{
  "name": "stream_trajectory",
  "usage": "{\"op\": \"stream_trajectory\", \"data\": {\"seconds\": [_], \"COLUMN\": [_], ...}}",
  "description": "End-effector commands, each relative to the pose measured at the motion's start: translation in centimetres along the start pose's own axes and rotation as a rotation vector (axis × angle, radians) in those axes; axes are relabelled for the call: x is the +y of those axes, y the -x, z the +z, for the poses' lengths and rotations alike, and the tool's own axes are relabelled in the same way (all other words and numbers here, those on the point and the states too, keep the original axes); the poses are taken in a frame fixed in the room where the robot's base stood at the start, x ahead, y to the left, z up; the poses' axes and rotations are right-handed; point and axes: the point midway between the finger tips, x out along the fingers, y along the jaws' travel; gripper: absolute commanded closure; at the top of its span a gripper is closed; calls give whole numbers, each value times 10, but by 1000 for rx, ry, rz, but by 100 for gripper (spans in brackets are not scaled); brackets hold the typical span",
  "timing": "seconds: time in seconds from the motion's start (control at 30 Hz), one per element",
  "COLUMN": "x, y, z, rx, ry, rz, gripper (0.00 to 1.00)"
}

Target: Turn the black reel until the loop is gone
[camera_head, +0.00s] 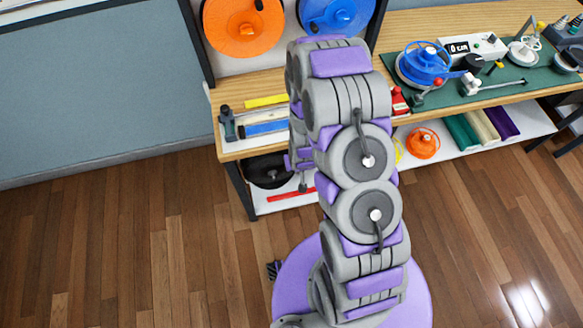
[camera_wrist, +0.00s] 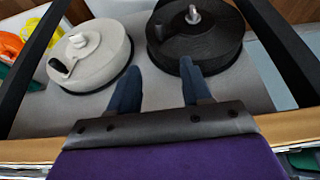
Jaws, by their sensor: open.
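In the wrist view, a black reel (camera_wrist: 212,45) with a silver centre knob (camera_wrist: 192,14) is mounted on a light grey panel at the upper right. A small dark handle (camera_wrist: 158,33) stands on its left side. My gripper (camera_wrist: 161,66) is open, with two dark blue fingers pointing toward the reel. The right fingertip overlaps the reel's near rim in the picture; I cannot tell whether they touch. Nothing shows between the fingers. No strap loop can be made out.
A white reel (camera_wrist: 92,58) sits beside the black one. Black frame posts flank the panel. In the head view, orange (camera_head: 243,22) and blue (camera_head: 336,14) reels hang above a wooden bench (camera_head: 232,98) carrying tools and a green mat (camera_head: 510,90). The wood floor at left is clear.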

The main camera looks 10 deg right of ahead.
Motion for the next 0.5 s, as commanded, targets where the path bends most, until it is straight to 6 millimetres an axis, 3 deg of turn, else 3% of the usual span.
{"op": "stream_trajectory", "data": {"seconds": [0.5], "x": [3], "y": [-68], "z": [0], "rx": [0], "ry": [-1], "rz": [-3], "gripper": [52]}}
